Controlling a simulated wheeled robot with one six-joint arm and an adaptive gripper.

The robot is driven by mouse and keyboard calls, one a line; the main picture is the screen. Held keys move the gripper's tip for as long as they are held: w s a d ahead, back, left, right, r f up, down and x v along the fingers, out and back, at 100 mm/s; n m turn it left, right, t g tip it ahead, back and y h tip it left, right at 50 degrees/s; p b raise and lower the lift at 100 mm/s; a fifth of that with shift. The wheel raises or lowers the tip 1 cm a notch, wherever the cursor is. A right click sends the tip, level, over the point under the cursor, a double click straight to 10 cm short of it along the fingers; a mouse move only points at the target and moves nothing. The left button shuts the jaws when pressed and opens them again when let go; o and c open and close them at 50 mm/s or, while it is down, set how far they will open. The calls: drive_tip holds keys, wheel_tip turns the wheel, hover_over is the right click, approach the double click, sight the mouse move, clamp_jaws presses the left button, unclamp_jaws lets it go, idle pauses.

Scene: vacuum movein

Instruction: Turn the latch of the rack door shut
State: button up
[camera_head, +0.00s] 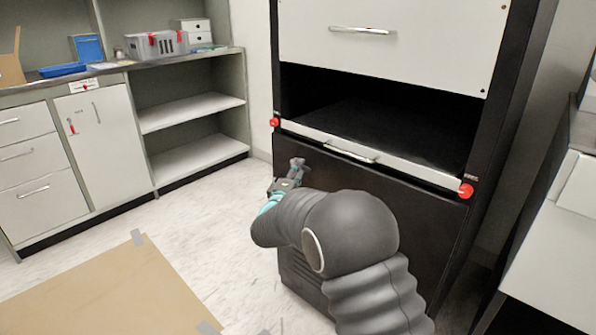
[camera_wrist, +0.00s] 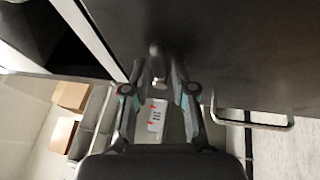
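The black rack door (camera_head: 345,195) is the dark lower front of the rack, and it also shows in the wrist view (camera_wrist: 230,45). It looks flush with the rack, but its edges are partly hidden by my arm. A small dark grey latch (camera_wrist: 157,60) stands out from the door in the wrist view. My gripper (camera_head: 295,168) is at the upper left of the door. In the wrist view my gripper (camera_wrist: 157,75) has its two fingers apart, one on each side of the latch. I cannot tell whether either finger touches it.
Above the door is a pale ledge (camera_head: 300,134) with a bar handle and a red knob (camera_head: 466,191) at its right end. A white drawer (camera_head: 400,50) is higher up. Shelves (camera_head: 195,110) stand at the left. Cardboard (camera_head: 110,290) lies on the otherwise clear floor.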

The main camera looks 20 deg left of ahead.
clamp_jaws()
drive_tip(key=shift+f, duration=0.1)
drive_tip(key=shift+w+a+f+m+g+h+b, duration=0.25)
drive_tip(key=shift+a+f+m+h+b, duration=0.3)
drive_tip(key=shift+m+h+b, duration=2.55)
drive_tip(key=shift+w+a+f+m+g+h+b, duration=0.35)
drive_tip(key=shift+a+m+h+b, duration=0.6)
drive_tip(key=shift+m, duration=4.2)
drive_tip(key=shift+w+a+f+m+g+h+b, duration=0.2)
drive_tip(key=shift+a+f+m+h+b, duration=0.25)
drive_tip(key=shift+m+h+b, duration=2.65)
drive_tip(key=m+y+p, duration=0.1)
drive_tip(key=m+p, duration=0.1)
drive_tip(key=shift+f+m+y+p, duration=0.1)
drive_tip(key=shift+m+y+p, duration=0.15)
drive_tip(key=shift+y+p, duration=0.1)
